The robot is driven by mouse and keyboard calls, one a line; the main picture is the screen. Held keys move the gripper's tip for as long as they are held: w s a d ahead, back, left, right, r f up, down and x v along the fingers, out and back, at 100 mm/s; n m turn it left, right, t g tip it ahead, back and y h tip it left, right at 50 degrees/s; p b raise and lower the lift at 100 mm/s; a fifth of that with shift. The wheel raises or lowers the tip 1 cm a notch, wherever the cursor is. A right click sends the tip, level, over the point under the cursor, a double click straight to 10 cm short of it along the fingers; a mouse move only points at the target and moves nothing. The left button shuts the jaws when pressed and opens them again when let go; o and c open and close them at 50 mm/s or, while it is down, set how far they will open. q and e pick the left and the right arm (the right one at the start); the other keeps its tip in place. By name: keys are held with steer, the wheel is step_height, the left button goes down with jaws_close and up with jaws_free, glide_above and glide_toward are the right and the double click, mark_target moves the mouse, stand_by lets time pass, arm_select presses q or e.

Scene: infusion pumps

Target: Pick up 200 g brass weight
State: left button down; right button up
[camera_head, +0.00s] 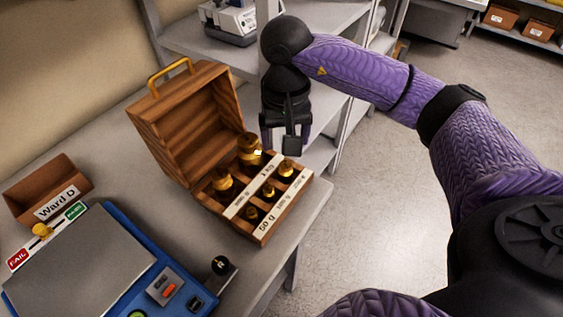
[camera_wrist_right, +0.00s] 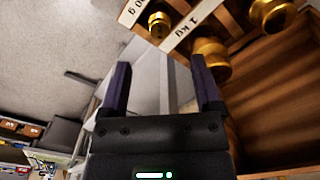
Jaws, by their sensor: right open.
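An open wooden case (camera_head: 205,195) on the bench holds several brass weights. The front row has three smaller weights; the largest, at its right end (camera_head: 286,168), appears to be the 200 g brass weight, though its label is hard to read. In the right wrist view it seems to be the small brass weight (camera_wrist_right: 159,25) beside a label ending in "0 g". My right gripper (camera_head: 286,145) is open and empty, fingers down, just behind the case's right end. In the right wrist view its fingers (camera_wrist_right: 160,66) are apart with nothing between them. My left gripper is not seen.
Two larger brass weights (camera_head: 223,184) stand in the back row, below the raised lid (camera_head: 190,120). The bench edge is close to the case's right; shelving stands behind.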

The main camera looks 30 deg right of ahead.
mark_target(285, 164)
steer(key=f, duration=0.2)
steer(key=f+b, duration=0.1)
steer(key=f, duration=0.4)
steer(key=shift+s+a+f, duration=0.1)
steer(key=shift+s+f, duration=0.05)
steer(key=shift+s, duration=0.15)
steer(key=shift+c, duration=0.2)
jaws_close()
